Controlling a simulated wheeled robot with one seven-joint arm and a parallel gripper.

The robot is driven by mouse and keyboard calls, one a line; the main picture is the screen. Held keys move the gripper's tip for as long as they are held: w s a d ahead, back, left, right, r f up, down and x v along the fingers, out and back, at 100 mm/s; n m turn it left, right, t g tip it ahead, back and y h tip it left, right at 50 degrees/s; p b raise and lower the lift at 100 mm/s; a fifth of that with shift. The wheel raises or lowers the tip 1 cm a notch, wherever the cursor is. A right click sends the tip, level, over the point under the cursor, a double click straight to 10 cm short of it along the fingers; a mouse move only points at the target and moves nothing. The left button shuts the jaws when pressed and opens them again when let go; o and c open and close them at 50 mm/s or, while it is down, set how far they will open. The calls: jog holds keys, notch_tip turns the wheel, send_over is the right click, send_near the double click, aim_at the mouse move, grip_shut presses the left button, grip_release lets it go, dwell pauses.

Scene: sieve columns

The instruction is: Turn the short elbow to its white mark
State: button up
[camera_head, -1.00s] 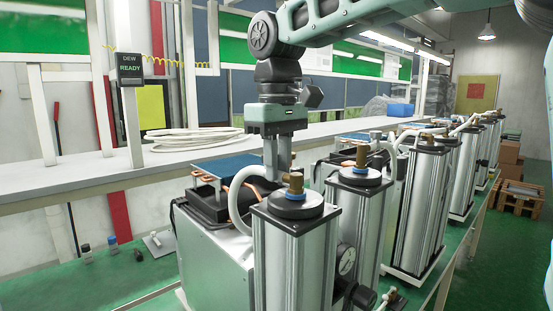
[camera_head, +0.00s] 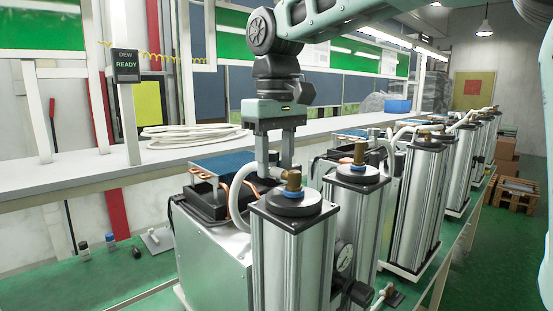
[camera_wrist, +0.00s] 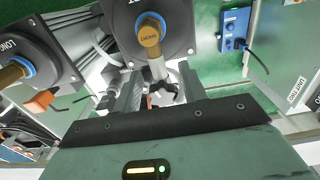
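A brass elbow with a blue ring (camera_wrist: 150,32) sits on a dark cap in the middle of the wrist view. The cap's lettering is cut off, and I cannot read it fully. A white hose end (camera_wrist: 157,68) runs from the elbow between my fingers. My gripper (camera_wrist: 160,90) is open around the hose, with gaps beside it. In the head view, my gripper (camera_head: 275,165) points down just behind the front column's brass elbow (camera_head: 293,180). A second elbow (camera_wrist: 14,72) is on a cap marked "LONG" at left. I cannot make out the white mark.
More silver columns (camera_head: 425,190) with brass fittings and hoses stand in a row to the right. A grey box with a blue-topped unit (camera_head: 222,162) is left of the front column. A bench (camera_head: 70,182) runs behind. A blue device (camera_wrist: 235,28) is at upper right.

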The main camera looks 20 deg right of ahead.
notch_tip(320, 180, up, 17)
jog(key=shift+r, duration=0.2)
dwell(0.7)
jog(key=s+a+f+n+b, duration=0.1)
jog(key=s+a+f, duration=0.15)
jog(key=f, duration=0.55)
jog(key=s+a+f+n+b, duration=0.15)
jog(key=a+f, duration=0.25)
jog(key=f, duration=0.4)
jog(key=s+a+f+b, duration=0.1)
jog(key=s+a+f, duration=0.25)
jog(key=f, duration=0.45)
jog(key=s+d+f+n+b, duration=0.1)
jog(key=s+f, duration=0.7)
jog(key=f, duration=0.2)
jog(key=s+d+f+b, duration=0.1)
jog(key=s+f+b, duration=0.1)
jog(key=s+f, duration=0.5)
notch_tip(320, 180, down, 4)
jog(key=shift+s+d+f+n+y, duration=0.25)
jog(key=shift+s+n+y, duration=0.05)
jog(key=shift+s+n, duration=0.1)
